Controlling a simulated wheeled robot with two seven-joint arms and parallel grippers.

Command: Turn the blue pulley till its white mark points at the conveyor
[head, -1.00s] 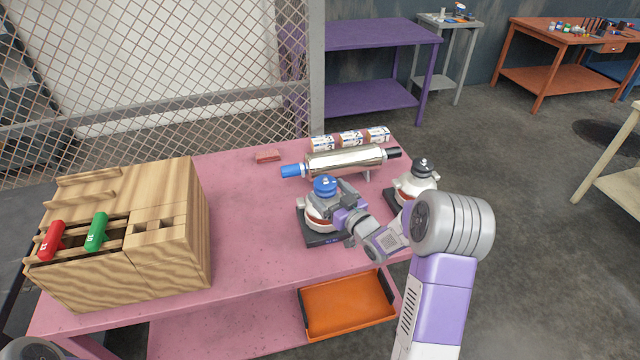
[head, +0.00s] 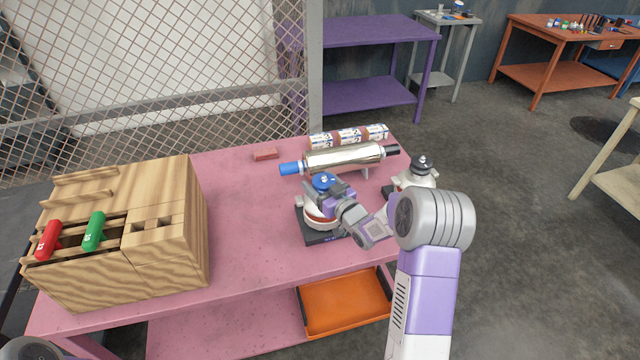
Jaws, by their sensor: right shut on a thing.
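The blue pulley (head: 323,180) sits on top of a white and red-brown unit (head: 314,212) with a dark base, near the right part of the pink bench. My right gripper (head: 327,189) is shut on the blue pulley from its right side and hides part of it. The white mark cannot be made out clearly at this size. I cannot identify a conveyor with certainty. My left gripper is out of view.
A similar unit with a black top (head: 421,168) stands right. A wooden rack (head: 170,260) fills the bench's left. The bench middle (head: 245,220) is clear.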

